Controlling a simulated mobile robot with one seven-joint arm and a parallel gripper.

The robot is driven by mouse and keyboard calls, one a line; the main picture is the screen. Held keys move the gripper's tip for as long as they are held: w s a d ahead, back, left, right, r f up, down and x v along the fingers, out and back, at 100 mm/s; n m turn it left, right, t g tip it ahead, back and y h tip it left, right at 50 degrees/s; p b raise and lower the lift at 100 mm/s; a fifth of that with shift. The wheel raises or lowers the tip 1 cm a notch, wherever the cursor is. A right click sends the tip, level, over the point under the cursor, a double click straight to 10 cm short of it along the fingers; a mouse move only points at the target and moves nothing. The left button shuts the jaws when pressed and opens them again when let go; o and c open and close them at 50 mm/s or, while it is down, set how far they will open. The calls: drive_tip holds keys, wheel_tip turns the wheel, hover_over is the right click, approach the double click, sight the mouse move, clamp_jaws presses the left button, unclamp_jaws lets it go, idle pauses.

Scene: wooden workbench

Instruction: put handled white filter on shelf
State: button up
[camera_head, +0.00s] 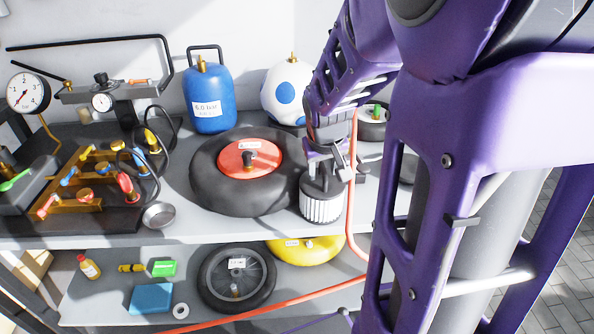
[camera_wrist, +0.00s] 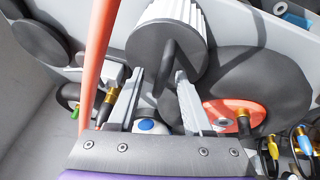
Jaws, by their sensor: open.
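The handled white filter (camera_head: 322,206) has a white pleated body and a dark grey top. It is upright at the front edge of the upper grey surface, beside the large black wheel. In the wrist view the filter (camera_wrist: 176,22) is at the top centre, with its dark handle pointing toward my gripper. My gripper (camera_head: 331,165) is right above the filter's top. In the wrist view its two fingers (camera_wrist: 161,74) are apart, one on each side of the handle. I cannot tell whether they touch it. The lower shelf (camera_head: 210,312) is below.
A black wheel with a red hub (camera_head: 240,190) lies left of the filter. An orange hose (camera_head: 352,200) hangs close to my gripper's right. A blue canister (camera_head: 210,100) stands behind. The lower shelf holds a dark wheel (camera_head: 237,301), a yellow ring (camera_head: 318,252) and a blue block (camera_head: 151,298).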

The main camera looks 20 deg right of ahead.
drive_tip(key=shift+s, duration=0.1)
clamp_jaws()
idle(1.2)
